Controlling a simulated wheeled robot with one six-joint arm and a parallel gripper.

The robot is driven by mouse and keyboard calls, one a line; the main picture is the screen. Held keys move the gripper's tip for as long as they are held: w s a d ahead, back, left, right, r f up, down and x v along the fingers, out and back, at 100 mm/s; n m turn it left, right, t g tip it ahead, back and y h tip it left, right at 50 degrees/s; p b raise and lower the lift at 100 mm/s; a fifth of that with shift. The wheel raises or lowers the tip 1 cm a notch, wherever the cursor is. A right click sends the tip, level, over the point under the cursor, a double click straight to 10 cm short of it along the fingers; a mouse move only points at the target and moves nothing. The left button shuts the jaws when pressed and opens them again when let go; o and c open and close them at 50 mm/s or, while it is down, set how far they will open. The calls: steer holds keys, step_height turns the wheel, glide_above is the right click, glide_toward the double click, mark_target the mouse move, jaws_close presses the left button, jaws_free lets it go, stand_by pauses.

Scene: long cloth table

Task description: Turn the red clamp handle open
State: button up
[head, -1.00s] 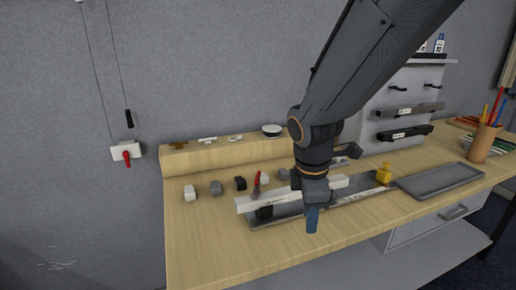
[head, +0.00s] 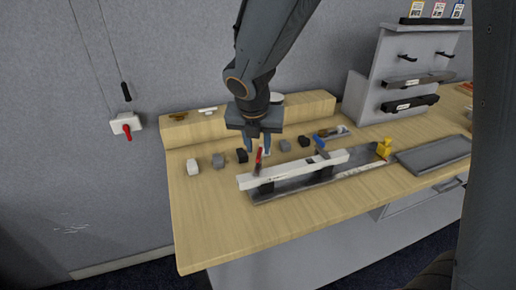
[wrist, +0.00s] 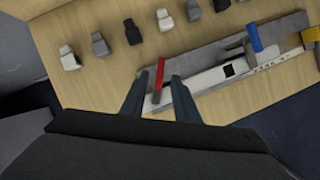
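The red clamp handle (head: 259,158) stands upright at the left end of a white bar (head: 310,167) on a grey metal base (head: 345,183). It also shows in the wrist view (wrist: 159,75). My gripper (head: 260,150) points down at the handle. In the wrist view my gripper (wrist: 159,82) is open, with one finger on each side of the handle and gaps between. I cannot tell how far down the fingers reach around it. A blue handle (head: 320,142) stands farther right, and it also shows in the wrist view (wrist: 254,38).
Several small blocks, such as a white one (head: 192,167) and a black one (head: 241,156), stand in a row behind the bar. A yellow piece (head: 383,149) sits at its right end. A grey tray (head: 433,154) lies farther right. The front left tabletop is clear.

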steer(key=shift+x, duration=1.2)
jaws_close()
steer(key=shift+a+m, duration=0.1)
steer(key=shift+m, duration=0.3)
steer(key=m, duration=0.1)
steer(key=m+h, duration=0.1)
steer(key=m, duration=0.2)
steer(key=shift+w+a+m+g+h, duration=0.1)
steer(key=shift+a+m+g+h, duration=0.2)
steer(key=shift+g+h, duration=0.1)
steer(key=m+p, duration=0.1)
steer(key=m, duration=0.1)
steer(key=m+g+h+p, duration=0.1)
steer(key=m, duration=0.1)
steer(key=m+g, duration=0.1)
steer(key=m, duration=0.1)
steer(key=shift+w+a+m+p, duration=0.1)
steer(key=shift+w+m+p, duration=0.2)
steer(key=shift+p, duration=0.1)
